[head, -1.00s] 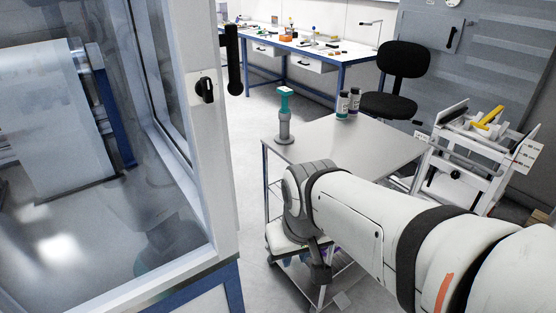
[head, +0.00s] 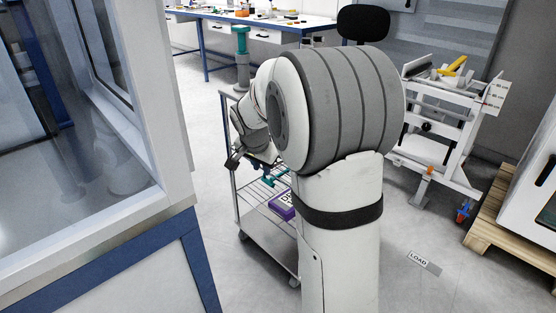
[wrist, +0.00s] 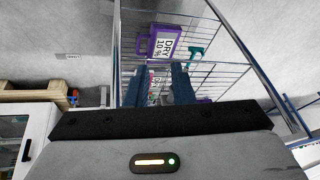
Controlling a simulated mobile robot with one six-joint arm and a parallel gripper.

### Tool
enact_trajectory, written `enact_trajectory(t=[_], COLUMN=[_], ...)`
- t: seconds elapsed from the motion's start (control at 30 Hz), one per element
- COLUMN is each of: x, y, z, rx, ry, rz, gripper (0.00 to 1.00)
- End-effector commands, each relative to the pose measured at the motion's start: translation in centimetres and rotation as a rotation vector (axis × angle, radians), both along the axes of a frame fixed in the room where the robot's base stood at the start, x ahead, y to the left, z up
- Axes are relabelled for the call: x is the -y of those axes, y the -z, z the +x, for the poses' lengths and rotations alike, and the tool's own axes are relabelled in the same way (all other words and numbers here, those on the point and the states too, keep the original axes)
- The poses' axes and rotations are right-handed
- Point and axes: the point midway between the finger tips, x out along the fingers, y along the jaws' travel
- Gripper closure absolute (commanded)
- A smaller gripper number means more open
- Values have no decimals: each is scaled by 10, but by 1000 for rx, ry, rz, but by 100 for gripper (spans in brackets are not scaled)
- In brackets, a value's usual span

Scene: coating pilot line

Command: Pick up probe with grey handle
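In the wrist view a purple-framed sign reading "DRY 10 %" (wrist: 166,44) and a teal item (wrist: 195,55) lie on the shelf past the fingertips. The purple item (head: 283,204) and teal item (head: 270,178) also show in the head view. My arm hides most of the cart top.
A glass-walled machine enclosure (head: 170,120) stands close on the left. A white wheeled stand (head: 440,130) with a yellow part is on the right, by a wooden pallet (head: 490,215). A blue-framed workbench (head: 270,25) is behind.

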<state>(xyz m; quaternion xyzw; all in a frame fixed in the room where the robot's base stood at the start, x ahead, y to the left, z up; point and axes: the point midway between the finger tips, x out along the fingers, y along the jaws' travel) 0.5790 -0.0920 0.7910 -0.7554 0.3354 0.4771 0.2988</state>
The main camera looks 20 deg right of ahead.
Motion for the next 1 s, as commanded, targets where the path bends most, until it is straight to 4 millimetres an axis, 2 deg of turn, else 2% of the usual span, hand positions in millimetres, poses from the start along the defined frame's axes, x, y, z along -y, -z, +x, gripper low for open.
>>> enact_trajectory(t=[0.03, 0.1, 0.2, 0.3, 0.47, 0.8, 1.0], x=[9, 19, 31, 38, 46, 84, 96], y=[43, 69, 100, 118, 128, 128, 127], z=[19, 40, 64, 79, 93, 140, 157], rx=[16, 45, 78, 104, 120, 123, 121], ry=[55, 128, 211, 265, 303, 305, 302], rz=[6, 17, 31, 42, 48, 50, 49], gripper=[79, 79, 79, 79, 79, 79, 79])
